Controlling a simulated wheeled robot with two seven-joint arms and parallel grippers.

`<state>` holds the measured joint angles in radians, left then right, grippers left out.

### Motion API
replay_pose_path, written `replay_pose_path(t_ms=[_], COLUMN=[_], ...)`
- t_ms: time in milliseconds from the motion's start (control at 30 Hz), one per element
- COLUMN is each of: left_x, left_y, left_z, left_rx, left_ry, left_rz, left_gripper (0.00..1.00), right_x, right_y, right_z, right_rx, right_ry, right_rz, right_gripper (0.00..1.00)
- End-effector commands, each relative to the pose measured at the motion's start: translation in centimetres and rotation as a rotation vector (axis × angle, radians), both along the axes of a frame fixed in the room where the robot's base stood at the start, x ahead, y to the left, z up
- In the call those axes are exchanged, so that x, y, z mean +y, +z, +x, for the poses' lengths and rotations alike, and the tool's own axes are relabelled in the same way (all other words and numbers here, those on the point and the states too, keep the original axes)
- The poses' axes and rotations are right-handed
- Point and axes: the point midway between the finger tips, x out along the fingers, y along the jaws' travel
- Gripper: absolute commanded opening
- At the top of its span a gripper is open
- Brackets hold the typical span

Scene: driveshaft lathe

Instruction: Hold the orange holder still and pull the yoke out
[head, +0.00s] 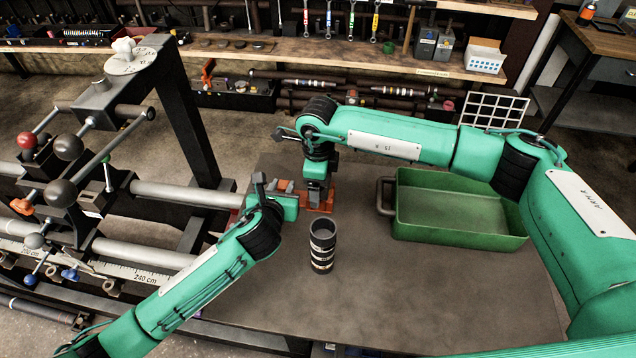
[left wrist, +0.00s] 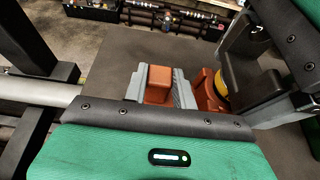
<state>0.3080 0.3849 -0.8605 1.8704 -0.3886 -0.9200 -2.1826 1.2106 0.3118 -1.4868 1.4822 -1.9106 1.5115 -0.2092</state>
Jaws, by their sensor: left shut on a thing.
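The orange holder (head: 325,206) sits on the grey table in the head view, partly covered by both grippers. My left gripper (head: 287,188) reaches it from the left. In the left wrist view, my left gripper's grey fingers (left wrist: 160,88) are shut on an orange block (left wrist: 159,82) of the holder. My right gripper (head: 317,194) points down directly over the holder. In the left wrist view, its dark body stands beside the holder, near a yellow ring (left wrist: 221,84). The yoke cannot be made out clearly, and the right fingertips are hidden.
A black ringed cylinder (head: 323,246) stands upright in front of the holder. A green tray (head: 459,240) with a handle lies to the right. A lathe-like machine with bars (head: 185,194) fills the left. The table's front right is clear.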

Motion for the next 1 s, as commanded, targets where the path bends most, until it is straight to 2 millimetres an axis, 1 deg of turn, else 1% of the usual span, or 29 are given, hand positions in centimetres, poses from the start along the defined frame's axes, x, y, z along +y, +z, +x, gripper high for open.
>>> replay_pose_path(t_ms=[33,1000], left_x=[0.0,0.0], left_y=[-0.8,-0.8], left_z=[-0.3,-0.3], left_rx=[0.014,0.014], left_ry=[0.001,0.001], left_rz=[0.004,0.004], left_gripper=[0.01,0.01], right_x=[0.0,0.0], right_y=[0.3,3.7], right_z=[0.1,0.1], right_rx=[-0.002,-0.002], right_ry=[0.000,0.000], right_rz=[0.002,0.002], right_gripper=[0.14,0.14])
